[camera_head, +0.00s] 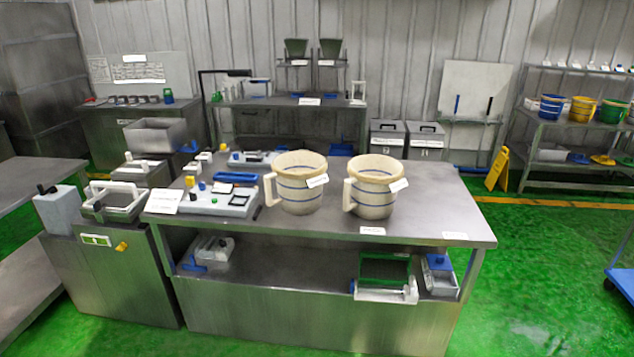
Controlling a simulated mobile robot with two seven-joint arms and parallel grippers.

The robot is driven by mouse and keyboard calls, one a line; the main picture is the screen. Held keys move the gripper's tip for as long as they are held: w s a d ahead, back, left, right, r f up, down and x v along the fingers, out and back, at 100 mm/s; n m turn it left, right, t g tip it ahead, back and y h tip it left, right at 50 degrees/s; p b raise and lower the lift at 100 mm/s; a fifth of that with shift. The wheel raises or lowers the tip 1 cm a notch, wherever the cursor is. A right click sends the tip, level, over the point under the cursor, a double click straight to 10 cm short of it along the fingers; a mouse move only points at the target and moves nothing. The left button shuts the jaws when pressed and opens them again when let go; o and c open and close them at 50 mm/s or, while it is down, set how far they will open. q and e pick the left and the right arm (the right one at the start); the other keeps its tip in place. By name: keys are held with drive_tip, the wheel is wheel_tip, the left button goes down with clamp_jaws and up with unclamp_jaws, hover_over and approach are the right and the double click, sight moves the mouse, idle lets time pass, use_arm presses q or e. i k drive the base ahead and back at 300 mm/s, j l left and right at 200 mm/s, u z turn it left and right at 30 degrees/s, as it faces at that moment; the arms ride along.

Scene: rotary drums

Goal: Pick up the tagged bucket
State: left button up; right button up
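Two cream buckets with blue bands stand upright on the steel table (440,222). The writing on the tags is too small to read. Neither of my grippers is in view.
A grey device with knobs (225,203) and a white sign (165,202) stand left of the buckets. The tabletop right of them is mostly clear. A yellow floor sign (497,169) stands near a rack with colored buckets (582,109).

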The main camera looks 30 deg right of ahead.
sight(372, 186)
drive_tip(key=z, duration=0.75)
drive_tip(key=i+j, duration=0.3)
drive_tip(key=i, duration=0.2)
drive_tip(key=i+j, duration=0.3)
drive_tip(key=i, duration=0.25)
drive_tip(key=i+j, duration=0.3)
drive_tip(key=i, duration=0.2)
drive_tip(key=i+j, duration=0.3)
drive_tip(key=i, duration=0.25)
drive_tip(key=l+z, duration=0.1)
drive_tip(key=z, duration=0.55)
drive_tip(key=l+z, duration=0.2)
drive_tip(key=i+l+z, duration=0.2)
drive_tip(key=l, duration=0.2)
drive_tip(key=l+z, duration=0.2)
drive_tip(key=i+l, duration=0.05)
drive_tip(key=l, duration=0.05)
